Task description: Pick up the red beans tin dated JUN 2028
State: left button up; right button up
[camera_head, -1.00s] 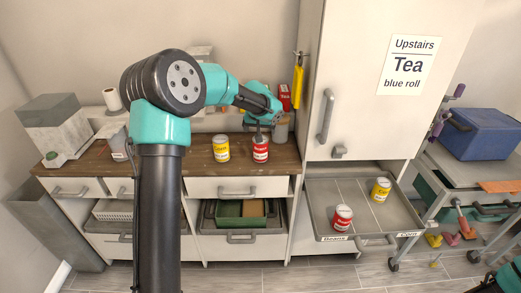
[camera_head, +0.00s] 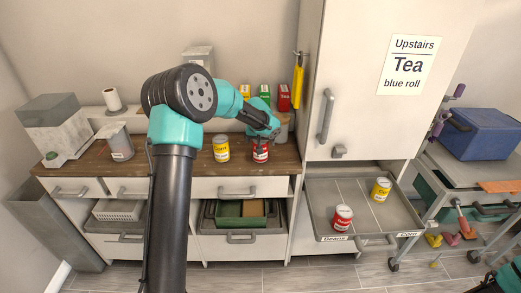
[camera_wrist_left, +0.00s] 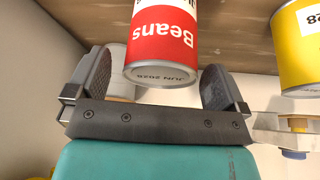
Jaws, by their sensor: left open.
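A red beans tin (camera_head: 261,154) stands on the wooden counter, beside a yellow corn tin (camera_head: 221,149). In the left wrist view the red tin (camera_wrist_left: 163,35) shows upside down, with "Beans" on its side and "JUN 2028" on its near end. My left gripper (camera_head: 262,136) is open, right at the red tin and covering its upper part in the head view. In the left wrist view the fingers (camera_wrist_left: 156,78) are on either side of the tin's near end, with gaps showing. A second red tin (camera_head: 342,218) stands in the open drawer; its date is unreadable.
The pulled-out drawer (camera_head: 320,197) has Beans and Corn labels and also holds a yellow tin (camera_head: 381,190). The yellow tin (camera_wrist_left: 300,45) on the counter stands close to the right finger's side. A tall white cabinet (camera_head: 360,100) rises right of the counter.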

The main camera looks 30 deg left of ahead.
pick_arm(q)
jog(key=shift+w+a+f, duration=0.1)
jog(key=shift+f, duration=0.2)
jog(key=shift+c, duration=0.3)
jog(key=shift+r, duration=0.1)
jog(key=c, duration=1.2)
